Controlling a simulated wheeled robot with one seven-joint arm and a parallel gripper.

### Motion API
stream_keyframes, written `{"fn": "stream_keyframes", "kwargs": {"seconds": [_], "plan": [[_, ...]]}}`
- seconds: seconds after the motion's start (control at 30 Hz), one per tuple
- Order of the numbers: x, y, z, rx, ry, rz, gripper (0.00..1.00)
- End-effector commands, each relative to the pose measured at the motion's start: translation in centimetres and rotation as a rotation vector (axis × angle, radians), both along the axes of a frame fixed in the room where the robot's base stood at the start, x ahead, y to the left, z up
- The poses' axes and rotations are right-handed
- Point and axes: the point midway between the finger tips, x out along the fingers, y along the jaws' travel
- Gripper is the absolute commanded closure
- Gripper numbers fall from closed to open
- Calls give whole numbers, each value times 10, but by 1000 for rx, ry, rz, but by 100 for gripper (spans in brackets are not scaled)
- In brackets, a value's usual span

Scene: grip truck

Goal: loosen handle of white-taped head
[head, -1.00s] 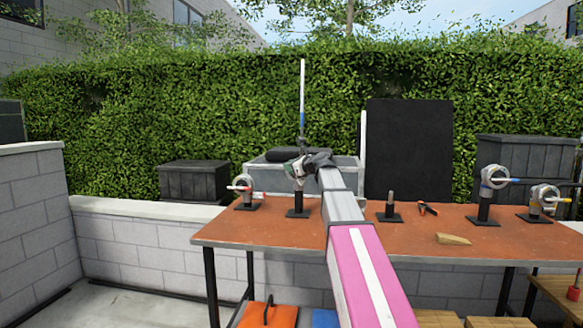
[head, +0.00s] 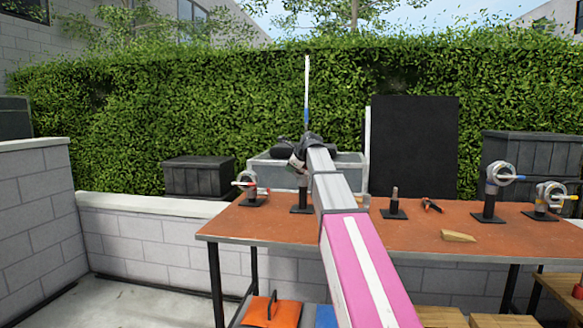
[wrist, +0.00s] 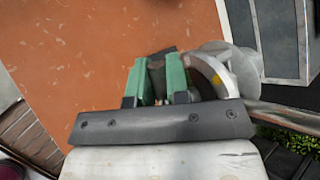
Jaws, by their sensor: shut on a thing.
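My gripper (head: 298,163) is at a metal grip head on a dark post (head: 300,200) at the table's left back. In the wrist view, its green fingers (wrist: 157,76) are shut on a dark piece, apparently the head's handle. The head's grey round body with a pale band (wrist: 208,72) is just right of the fingers. In the head view my gripper and arm hide most of this head, so I cannot make out its tape. A tall rod (head: 307,90), white above and blue below, rises upright behind my gripper.
A red-marked head (head: 249,184) stands left on the orange-brown table (head: 275,222). A bare post (head: 395,205), pliers (head: 432,206), a wood wedge (head: 458,236), a blue-marked head (head: 495,178) and a yellow-marked head (head: 548,197) are to the right. A grey case (head: 350,172) stands behind.

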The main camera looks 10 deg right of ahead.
Motion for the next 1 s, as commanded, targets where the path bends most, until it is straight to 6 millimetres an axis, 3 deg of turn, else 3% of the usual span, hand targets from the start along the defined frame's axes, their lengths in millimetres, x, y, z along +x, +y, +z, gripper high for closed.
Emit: {"fn": "stream_keyframes", "kwargs": {"seconds": [0.5, 0.53, 0.6, 1.0], "plan": [[0, 1, -1, -17, 5, 1, 100], [0, 1, -1, -17, 5, 1, 74], [0, 1, -1, -17, 5, 1, 59], [-7, -3, 6, -17, 3, 0, 59]]}}
